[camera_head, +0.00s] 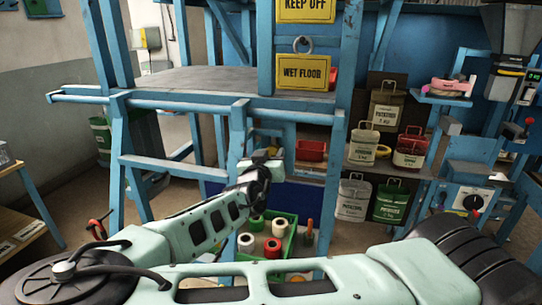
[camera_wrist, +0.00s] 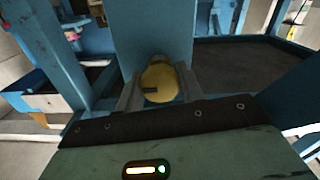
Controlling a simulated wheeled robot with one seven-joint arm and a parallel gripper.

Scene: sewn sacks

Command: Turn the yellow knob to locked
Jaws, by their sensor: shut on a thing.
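The yellow knob (camera_wrist: 160,82) shows in the wrist view, on the face of a blue post (camera_wrist: 150,30). It is round, with a dark mark on its left side. My gripper (camera_wrist: 160,90) has one finger on each side of the knob and is shut on it. In the head view my gripper (camera_head: 262,160) reaches the blue frame (camera_head: 190,102) at the middle of the picture. I cannot tell which setting the knob points to.
Yellow signs (camera_head: 303,72) hang above my gripper. Below it stands a green crate (camera_head: 290,243) with several spools. Sacks and a red bin (camera_head: 311,150) sit on shelves at the right. A control box with a dial (camera_head: 472,202) stands at far right. Blue posts and rails surround my arm.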

